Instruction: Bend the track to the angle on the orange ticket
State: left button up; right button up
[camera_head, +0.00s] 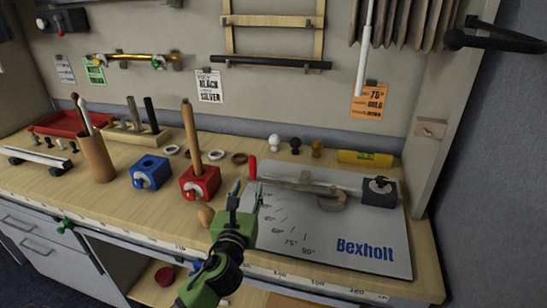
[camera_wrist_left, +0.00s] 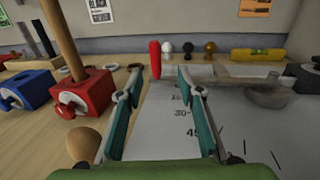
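The orange ticket (camera_head: 369,100) hangs on the back wall at right and shows 75° on its top line. Below it lies the grey bending board (camera_head: 380,227), printed with angle marks and "Bexholt". A pale grey bar (camera_head: 335,187), perhaps the track or the bender's arm, lies across its back; no clear bend shows. A red handle (camera_head: 252,168) stands upright at the board's left back corner. My left gripper (camera_head: 248,192) is open and empty over the board's left part. In the left wrist view the red handle (camera_wrist_left: 155,59) appears beyond and between the open fingertips (camera_wrist_left: 158,82).
A red block (camera_head: 200,185) with a wooden post and a blue block (camera_head: 150,172) stand left of the board. A wooden knob (camera_head: 206,216) is close beside my gripper. A yellow level (camera_head: 365,158) and a black block (camera_head: 380,190) are at right.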

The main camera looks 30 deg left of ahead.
aim_at(252, 164)
pick_arm(q)
jog(key=x, duration=0.8)
jog(key=a+x, duration=0.1)
jog(key=x, duration=0.4)
jog(key=shift+s+r+p, duration=0.1)
jog(key=shift+r+p, duration=0.1)
jog(key=shift+p, duration=0.2)
grip_shut()
